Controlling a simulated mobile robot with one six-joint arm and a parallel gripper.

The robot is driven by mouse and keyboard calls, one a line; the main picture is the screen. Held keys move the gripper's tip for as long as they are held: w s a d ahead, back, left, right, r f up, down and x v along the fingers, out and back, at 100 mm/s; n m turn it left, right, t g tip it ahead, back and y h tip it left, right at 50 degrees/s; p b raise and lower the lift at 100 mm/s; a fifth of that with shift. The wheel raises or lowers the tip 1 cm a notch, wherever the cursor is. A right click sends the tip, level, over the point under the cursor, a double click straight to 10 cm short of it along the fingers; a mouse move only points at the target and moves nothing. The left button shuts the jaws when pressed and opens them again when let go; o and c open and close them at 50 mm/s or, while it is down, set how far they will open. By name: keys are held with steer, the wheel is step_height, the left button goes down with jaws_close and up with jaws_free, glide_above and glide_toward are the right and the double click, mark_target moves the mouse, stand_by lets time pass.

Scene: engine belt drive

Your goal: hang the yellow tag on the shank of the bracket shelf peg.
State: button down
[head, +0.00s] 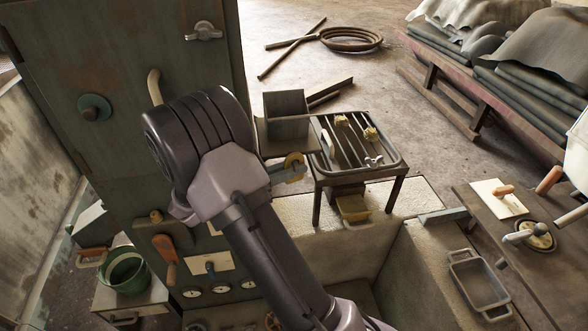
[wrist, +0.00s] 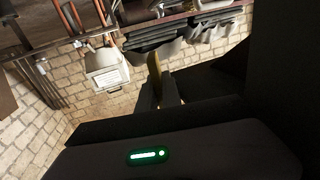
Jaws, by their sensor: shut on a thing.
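The yellow tag (head: 295,161) shows in the head view as a small rounded yellow piece at my gripper (head: 287,173). My gripper is shut on it, in the air left of the slatted metal table. In the wrist view the tag (wrist: 154,72) appears edge-on as a narrow yellowish strip standing up from my fingers (wrist: 168,95). A grey bracket-like shelf (head: 286,116) with an upright plate is just behind my gripper, at the cabinet's right edge. I cannot make out the shelf peg or its shank; my arm covers part of that area.
The slatted table (head: 396,165) right of my gripper holds small yellowish pieces and a metal wing-shaped part. The tall green cabinet (head: 120,60) stands close on the left. A workbench (head: 545,265) is at the right.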

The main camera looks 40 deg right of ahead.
steer(key=c, duration=1.5)
jaws_free()
steer(key=shift+o, duration=0.2)
steer(key=p+v, duration=0.4)
steer(key=v, duration=1.3)
steer(key=s+r+n+t+y+b, duration=0.1)
steer(key=s+r+n+y, duration=0.2)
steer(key=s+n+y, duration=0.3)
steer(key=s+r+n+t+y+b, duration=0.1)
steer(key=s+r+n+y, duration=0.2)
steer(key=s+y, duration=0.35)
steer(key=s+a+r+n+t+y, duration=0.1)
steer(key=s+a+n+t+y, duration=0.2)
steer(key=a, duration=0.3)
steer(key=s+a+r+n+t+y+b, duration=0.1)
steer(key=s+a+n+t+y, duration=0.2)
steer(key=a+n+t+y, duration=0.1)
steer(key=shift+s+a+n+t, duration=0.2)
steer(key=shift+a+n+t, duration=0.3)
steer(key=shift+a+t, duration=0.5)
